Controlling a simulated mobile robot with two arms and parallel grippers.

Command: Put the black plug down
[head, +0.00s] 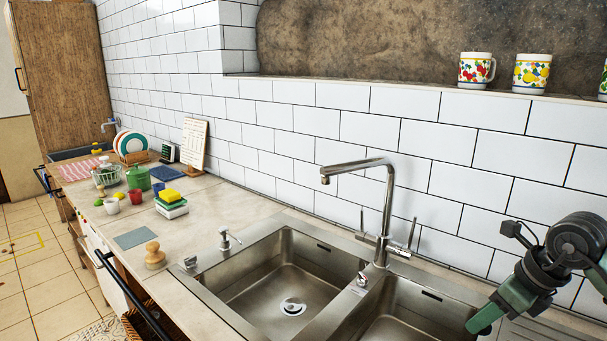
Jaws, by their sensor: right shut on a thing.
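My right gripper (492,314) reaches in from the right edge, over the right end of the sink. Its green fingers point down and left, and it is shut on the black plug. I cannot make out the plug clearly against the dark parts of the gripper and wrist. My left gripper is not in view.
The double steel sink (270,275) has a tall faucet (385,205) behind it. A wooden knob-like object (155,256) and a grey-green mat (134,238) lie left of it. Dishes, cups and sponges (169,196) crowd the far counter. Mugs (476,69) stand on the ledge above.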

